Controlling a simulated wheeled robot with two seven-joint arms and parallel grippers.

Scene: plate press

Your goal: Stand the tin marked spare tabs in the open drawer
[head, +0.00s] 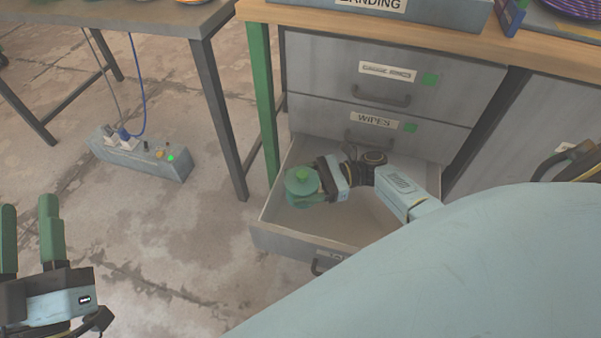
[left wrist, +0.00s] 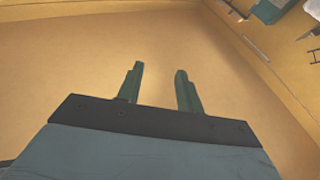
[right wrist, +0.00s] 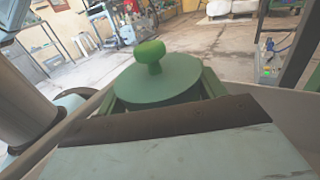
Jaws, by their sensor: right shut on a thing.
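A green round tin (head: 302,182) with a knobbed lid is held upright over the open bottom drawer (head: 357,220). My right gripper (head: 312,187) is shut on this tin. In the right wrist view the tin's lid and knob (right wrist: 151,70) show between the fingers; I cannot see any marking on it. Whether its base touches the drawer floor I cannot tell. The drawer's front label is partly hidden by my own arm. My left gripper (head: 32,245) is open and empty at the lower left, away from the drawer; its spread fingers also show in the left wrist view (left wrist: 159,88).
Two closed drawers sit above, the lower labelled wipes (head: 375,121). A power box (head: 145,155) with cables stands on the floor to the left. A grey table (head: 150,18) is at upper left. The visible drawer floor looks clear.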

